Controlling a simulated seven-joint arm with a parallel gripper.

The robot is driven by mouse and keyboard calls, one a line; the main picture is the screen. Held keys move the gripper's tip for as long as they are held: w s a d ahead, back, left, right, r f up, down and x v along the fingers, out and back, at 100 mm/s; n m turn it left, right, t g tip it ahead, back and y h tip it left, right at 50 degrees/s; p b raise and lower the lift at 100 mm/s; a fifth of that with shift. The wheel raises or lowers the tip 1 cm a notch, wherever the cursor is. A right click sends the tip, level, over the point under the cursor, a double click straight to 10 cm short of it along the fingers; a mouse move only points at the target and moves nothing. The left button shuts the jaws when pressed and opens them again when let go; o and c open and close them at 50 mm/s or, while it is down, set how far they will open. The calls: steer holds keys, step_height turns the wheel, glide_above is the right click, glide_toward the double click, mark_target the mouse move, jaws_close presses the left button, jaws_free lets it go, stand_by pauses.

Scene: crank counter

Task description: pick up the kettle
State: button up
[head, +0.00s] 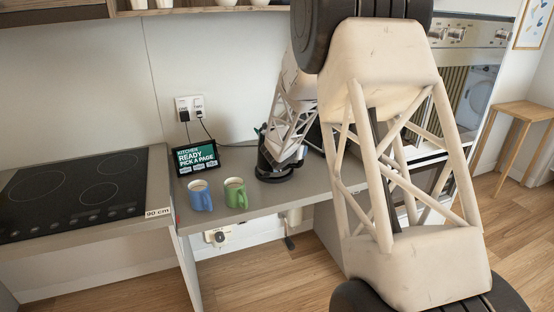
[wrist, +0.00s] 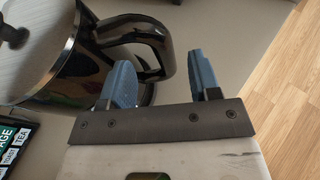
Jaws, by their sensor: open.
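The kettle (head: 263,158) is dark and glossy and stands on the counter, largely hidden behind my arm in the head view. In the wrist view the kettle (wrist: 75,68) fills the upper left, with a grey lid, a black knob and a black handle (wrist: 163,42) looping to the right. My gripper (wrist: 160,74) is open, its two blue fingertips apart. The lower part of the handle shows between and just beyond the fingertips. I cannot tell whether a finger touches it.
A blue mug (head: 200,196) and a green mug (head: 236,193) stand left of the kettle. A tablet screen (head: 196,158) leans near the wall, below a socket with plugs (head: 190,107). A black cooktop (head: 75,190) is at the left.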

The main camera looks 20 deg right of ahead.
steer(key=shift+x, duration=2.65)
steer(key=shift+s+f, duration=0.1)
steer(key=shift+s, duration=0.05)
steer(key=shift+c, duration=0.2)
jaws_close()
